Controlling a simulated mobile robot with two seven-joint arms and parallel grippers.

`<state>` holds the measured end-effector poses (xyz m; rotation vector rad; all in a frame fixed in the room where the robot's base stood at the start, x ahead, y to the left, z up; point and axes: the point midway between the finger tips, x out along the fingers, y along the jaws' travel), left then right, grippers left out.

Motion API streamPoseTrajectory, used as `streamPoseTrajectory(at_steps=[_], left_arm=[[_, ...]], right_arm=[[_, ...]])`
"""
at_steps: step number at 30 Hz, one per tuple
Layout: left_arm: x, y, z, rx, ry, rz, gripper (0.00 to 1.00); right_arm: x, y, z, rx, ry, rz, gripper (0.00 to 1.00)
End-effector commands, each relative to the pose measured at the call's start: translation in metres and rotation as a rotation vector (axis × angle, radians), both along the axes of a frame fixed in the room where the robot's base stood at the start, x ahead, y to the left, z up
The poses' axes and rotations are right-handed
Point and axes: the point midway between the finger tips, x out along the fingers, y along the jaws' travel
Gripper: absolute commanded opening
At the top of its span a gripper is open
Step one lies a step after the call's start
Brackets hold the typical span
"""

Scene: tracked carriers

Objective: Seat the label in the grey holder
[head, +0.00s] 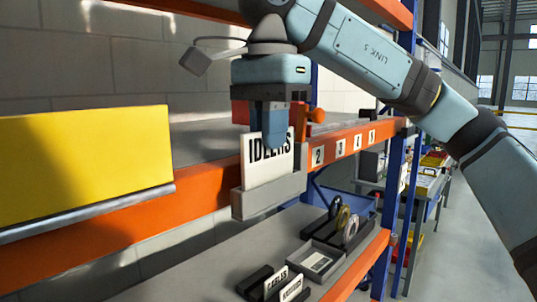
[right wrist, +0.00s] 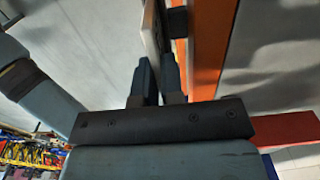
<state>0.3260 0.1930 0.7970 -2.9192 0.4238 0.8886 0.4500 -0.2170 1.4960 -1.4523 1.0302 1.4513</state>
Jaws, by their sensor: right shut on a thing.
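The label (head: 258,172) is a white card with black lettering, upright at the front of the orange shelf beam. My right gripper (head: 272,138) comes down from above and is shut on the label's upper part, covering some of the lettering. The grey holder (head: 268,197) is on the beam's face. The label's lower edge is hidden behind the holder's front wall; I cannot tell how deep it sits. In the right wrist view, the fingers (right wrist: 156,82) are close together beside the pale label (right wrist: 150,28). My left gripper is not in view.
A yellow panel (head: 85,155) stands at the left. The orange beam (head: 120,222) carries small numbered tags to the right of the holder. Below, a grey shelf (head: 200,262) bears a grey tray (head: 343,268), tape rolls and other label cards. A blue upright (head: 395,205) stands at the right.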

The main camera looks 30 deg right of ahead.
Motion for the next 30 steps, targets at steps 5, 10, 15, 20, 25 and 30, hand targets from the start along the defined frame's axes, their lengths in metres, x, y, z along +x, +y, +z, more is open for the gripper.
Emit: streamPoseTrajectory(at_steps=[5, 10, 15, 20, 25, 30], left_arm=[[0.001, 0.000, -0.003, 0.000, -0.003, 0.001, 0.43], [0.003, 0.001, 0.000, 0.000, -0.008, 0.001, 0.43], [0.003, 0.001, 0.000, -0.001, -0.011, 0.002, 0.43], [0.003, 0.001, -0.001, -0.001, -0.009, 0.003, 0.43], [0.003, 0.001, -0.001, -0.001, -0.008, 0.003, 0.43], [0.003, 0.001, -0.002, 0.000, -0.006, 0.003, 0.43]], right_arm=[[0.000, 0.000, -0.023, 0.000, 0.002, 0.000, 0.00], [0.000, 0.000, -0.024, 0.000, 0.000, 0.000, 0.00], [0.000, 0.000, -0.026, 0.000, 0.001, 0.000, 0.00], [0.000, 0.000, -0.028, 0.000, 0.001, 0.000, 0.22], [0.000, 0.000, -0.028, 0.000, 0.001, 0.000, 0.33], [0.000, 0.000, -0.026, 0.000, 0.000, -0.001, 0.33]])
